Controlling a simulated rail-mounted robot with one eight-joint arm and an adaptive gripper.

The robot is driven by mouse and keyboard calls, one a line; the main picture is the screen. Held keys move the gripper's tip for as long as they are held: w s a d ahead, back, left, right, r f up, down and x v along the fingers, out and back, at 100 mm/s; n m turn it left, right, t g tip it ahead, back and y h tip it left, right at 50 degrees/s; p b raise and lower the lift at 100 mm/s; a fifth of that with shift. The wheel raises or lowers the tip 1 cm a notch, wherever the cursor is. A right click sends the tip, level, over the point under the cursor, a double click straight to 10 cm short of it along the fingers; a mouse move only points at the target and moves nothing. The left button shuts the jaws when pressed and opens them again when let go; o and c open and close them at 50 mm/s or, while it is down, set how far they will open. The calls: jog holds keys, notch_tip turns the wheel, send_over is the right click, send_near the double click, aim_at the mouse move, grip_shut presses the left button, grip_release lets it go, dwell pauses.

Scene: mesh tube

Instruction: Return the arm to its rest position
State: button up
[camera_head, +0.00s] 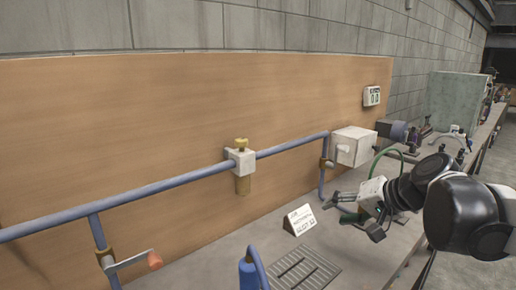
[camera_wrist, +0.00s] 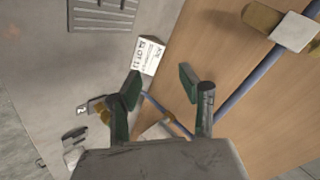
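My gripper (camera_head: 350,214) is at the right of the head view, above the grey bench top, at the end of my black and white arm. In the wrist view its two green-padded fingers (camera_wrist: 160,84) stand apart with nothing between them, so it is open and empty. In the head view it hangs to the right of a small white sign card (camera_head: 299,220). The card also shows beyond the fingertips in the wrist view (camera_wrist: 149,54). No rest position is marked in either view.
A blue pipe (camera_head: 160,188) with a brass-and-white valve (camera_head: 241,163) runs along the wooden back panel (camera_head: 190,110) to a white box (camera_head: 353,146). A slotted grate (camera_head: 302,270) lies in the bench. More equipment (camera_head: 405,133) stands at the right. Bench space shows around the card.

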jog(key=s+f+n+h, duration=0.2)
jog(key=s+f+h, duration=0.1)
jog(key=s, duration=0.6)
jog(key=s+f+n+h, duration=0.2)
jog(key=s+f+h, duration=0.1)
jog(key=s, duration=0.6)
jog(key=shift+d+f+g, duration=0.3)
jog(key=shift+d+f, duration=0.1)
jog(key=shift+f, duration=0.25)
